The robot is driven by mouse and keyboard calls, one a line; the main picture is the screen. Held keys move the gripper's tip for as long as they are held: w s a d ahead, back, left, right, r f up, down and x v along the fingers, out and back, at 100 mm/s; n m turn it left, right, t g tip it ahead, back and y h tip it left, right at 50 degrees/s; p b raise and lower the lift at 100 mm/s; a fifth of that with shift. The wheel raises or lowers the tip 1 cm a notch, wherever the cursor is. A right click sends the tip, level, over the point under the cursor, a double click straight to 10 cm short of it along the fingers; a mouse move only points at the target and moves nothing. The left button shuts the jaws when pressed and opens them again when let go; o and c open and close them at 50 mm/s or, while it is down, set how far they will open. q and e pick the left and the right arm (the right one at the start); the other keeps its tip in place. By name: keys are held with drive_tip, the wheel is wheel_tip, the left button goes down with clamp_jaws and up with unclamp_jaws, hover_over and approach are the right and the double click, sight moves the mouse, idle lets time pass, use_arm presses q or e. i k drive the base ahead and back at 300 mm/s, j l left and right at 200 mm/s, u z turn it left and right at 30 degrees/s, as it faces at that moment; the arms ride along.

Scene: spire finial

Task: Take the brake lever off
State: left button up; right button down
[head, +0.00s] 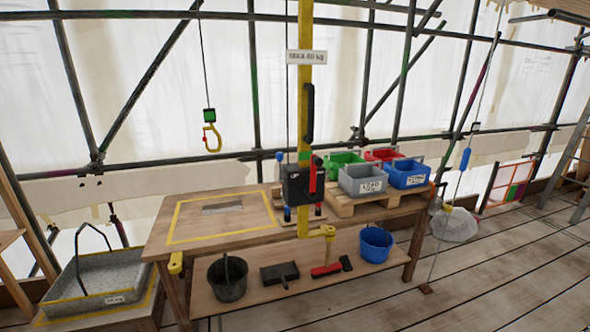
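A black winch box (296,185) is fixed to an upright yellow post (305,80) at the front of the wooden workbench. A red lever (313,178) stands upright against the right side of the box and looks like the brake lever. Its exact angle and joint are too small to tell. A separate black handle (309,112) is on the post above the box. A sign (306,57) hangs across the post; its text is only partly legible. Neither of my grippers is in view.
The workbench (225,243) has a yellow-outlined area with a grey plate (222,208). Several bins, including a grey one (362,180), stand on a pallet at right. A yellow hook (212,137) hangs behind. Buckets and tools lie on the lower shelf. The right floor is mostly clear.

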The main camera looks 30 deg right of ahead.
sight(334, 166)
drive_tip(key=z, duration=1.25)
